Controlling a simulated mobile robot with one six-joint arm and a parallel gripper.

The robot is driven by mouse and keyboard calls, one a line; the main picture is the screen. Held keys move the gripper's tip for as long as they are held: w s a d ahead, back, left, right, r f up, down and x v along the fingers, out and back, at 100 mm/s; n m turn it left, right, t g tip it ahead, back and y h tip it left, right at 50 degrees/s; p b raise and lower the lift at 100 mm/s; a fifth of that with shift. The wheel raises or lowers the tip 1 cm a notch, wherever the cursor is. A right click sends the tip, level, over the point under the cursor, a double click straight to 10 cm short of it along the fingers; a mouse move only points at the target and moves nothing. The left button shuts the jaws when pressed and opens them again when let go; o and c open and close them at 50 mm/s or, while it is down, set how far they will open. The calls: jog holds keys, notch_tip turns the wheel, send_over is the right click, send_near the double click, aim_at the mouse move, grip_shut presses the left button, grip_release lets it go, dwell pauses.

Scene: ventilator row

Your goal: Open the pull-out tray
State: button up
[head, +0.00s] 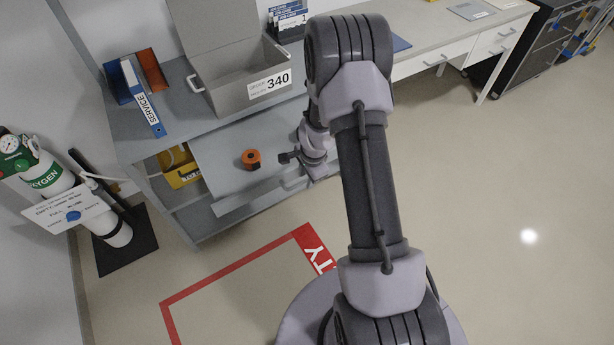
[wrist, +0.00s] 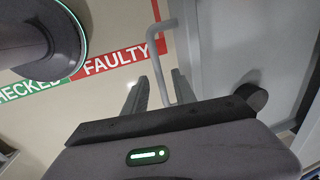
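The pull-out tray (head: 226,152) is a flat grey surface below the bench top, and it appears at least partly out from under it. An orange and black round object (head: 251,159) sits on it. In the wrist view a grey bar handle (wrist: 161,62) stands off a grey panel (wrist: 225,50). My gripper (wrist: 158,80) is open, its two dark fingers on either side of the handle's lower end; contact cannot be told. In the head view my gripper (head: 288,158) shows near the tray's right part, and my arm hides that end and the handle.
A grey bench (head: 185,100) carries a blue binder (head: 140,98) and a grey bin (head: 236,92) labelled 340. A yellow box (head: 181,174) lies on the shelf below. The red-outlined floor (head: 240,265) in front is clear.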

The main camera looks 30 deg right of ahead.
jog(key=s+r+p, duration=0.1)
jog(key=r+p, duration=0.2)
jog(key=r, duration=0.5)
jog(key=s+r+p, duration=0.2)
jog(key=r+p, duration=0.2)
jog(key=r, duration=0.5)
jog(key=shift+s, duration=0.25)
